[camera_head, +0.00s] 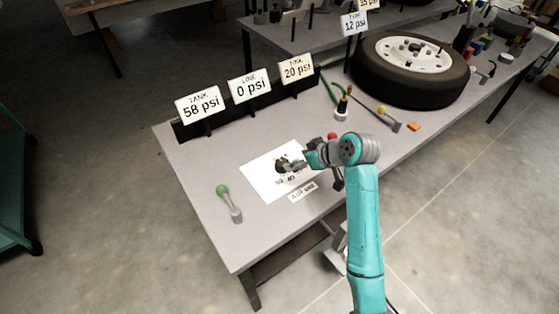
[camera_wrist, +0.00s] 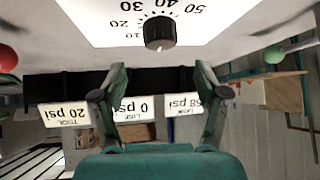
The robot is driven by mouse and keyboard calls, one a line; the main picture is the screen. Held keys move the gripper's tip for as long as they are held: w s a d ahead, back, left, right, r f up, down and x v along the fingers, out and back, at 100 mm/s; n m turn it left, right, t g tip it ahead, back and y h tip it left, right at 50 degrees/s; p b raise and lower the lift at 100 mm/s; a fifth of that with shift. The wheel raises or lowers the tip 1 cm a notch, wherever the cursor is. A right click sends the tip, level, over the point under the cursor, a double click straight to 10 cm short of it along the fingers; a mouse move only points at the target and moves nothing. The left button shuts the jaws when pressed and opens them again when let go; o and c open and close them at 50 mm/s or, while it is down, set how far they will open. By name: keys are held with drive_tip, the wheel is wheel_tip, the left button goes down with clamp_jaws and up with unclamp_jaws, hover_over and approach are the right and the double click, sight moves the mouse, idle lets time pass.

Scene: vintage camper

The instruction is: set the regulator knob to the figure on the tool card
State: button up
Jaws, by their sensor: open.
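The regulator knob (camera_wrist: 160,33) is black and ridged. It stands on a white dial plate (camera_wrist: 95,22), which lies on the bench in the head view (camera_head: 262,187). The wrist view is upside down; figures 10 to 50 show around the knob. I cannot read its setting. The tool card (camera_head: 296,70) reads 20 psi and also shows in the wrist view (camera_wrist: 68,116). My gripper (camera_wrist: 160,72) is open and empty, its fingers apart with the knob beyond their tips.
Cards reading TANK 58 psi (camera_head: 199,103) and LINE 0 psi (camera_head: 250,86) stand at the bench's back. A green-ended lever (camera_head: 223,191) is left of the plate; a red ball (camera_head: 332,135) is behind my gripper. A wheel (camera_head: 410,70) lies further right.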

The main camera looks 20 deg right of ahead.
sight(283, 163)
drive_tip(key=x, duration=0.8)
drive_tip(key=shift+w+a+f, duration=0.15)
drive_tip(key=shift+w+f, duration=0.05)
drive_tip(key=shift+f, duration=0.05)
drive_tip(key=c, duration=1.2)
drive_tip(key=shift+o, duration=0.2)
